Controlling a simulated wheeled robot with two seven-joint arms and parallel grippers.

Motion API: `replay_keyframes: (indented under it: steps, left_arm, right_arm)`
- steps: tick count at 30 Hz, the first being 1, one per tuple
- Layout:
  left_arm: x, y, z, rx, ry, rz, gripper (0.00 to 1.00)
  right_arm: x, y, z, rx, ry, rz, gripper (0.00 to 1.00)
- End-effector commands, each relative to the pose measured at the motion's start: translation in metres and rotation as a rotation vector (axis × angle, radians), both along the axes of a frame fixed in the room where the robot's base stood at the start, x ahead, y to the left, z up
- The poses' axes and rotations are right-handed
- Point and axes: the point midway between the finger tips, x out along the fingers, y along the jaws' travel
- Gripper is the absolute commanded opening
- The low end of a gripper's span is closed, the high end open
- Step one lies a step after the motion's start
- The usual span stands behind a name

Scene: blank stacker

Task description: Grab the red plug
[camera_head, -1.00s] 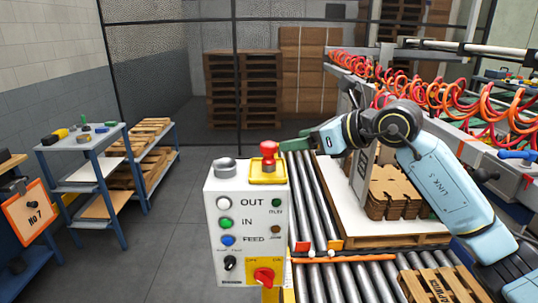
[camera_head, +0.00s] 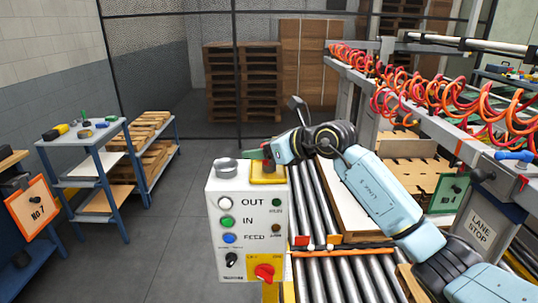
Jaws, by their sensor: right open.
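The red plug (camera_head: 269,167) stands on a yellow base (camera_head: 261,179) on top of the white control box (camera_head: 245,200). Most of the plug is hidden by my gripper; only a little of it shows under the fingers. My right gripper (camera_head: 260,154) comes in from the right, with its green fingers at the height of the plug's head. It is open. I cannot tell whether a finger touches the plug. My left gripper is not in view.
Red coiled hoses (camera_head: 420,90) hang at the right. A blue shelf (camera_head: 85,145) stands at the left, with clear floor between.

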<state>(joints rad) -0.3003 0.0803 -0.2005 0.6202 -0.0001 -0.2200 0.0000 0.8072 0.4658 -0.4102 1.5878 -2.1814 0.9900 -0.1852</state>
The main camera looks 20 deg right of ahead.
Motion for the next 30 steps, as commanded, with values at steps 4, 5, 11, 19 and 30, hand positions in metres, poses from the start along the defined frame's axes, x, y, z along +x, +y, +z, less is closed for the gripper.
replay_keyframes:
  steps: [4,5,11,19,30]
  left_arm:
    - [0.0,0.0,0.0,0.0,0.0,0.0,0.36]
    - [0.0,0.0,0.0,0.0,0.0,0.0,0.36]
    - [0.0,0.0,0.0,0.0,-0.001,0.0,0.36]
    - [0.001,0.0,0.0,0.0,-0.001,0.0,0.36]
    - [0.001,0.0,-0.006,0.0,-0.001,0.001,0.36]
  right_arm:
    - [0.0,0.0,0.0,0.0,0.0,0.0,0.57]
    - [0.0,0.0,0.0,0.0,0.0,0.0,0.54]
    - [0.0,0.0,0.0,0.0,0.0,0.0,0.27]
    - [0.0,0.0,0.001,0.001,-0.001,0.0,0.12]
    - [0.0,0.0,0.047,-0.001,-0.008,0.0,0.12]
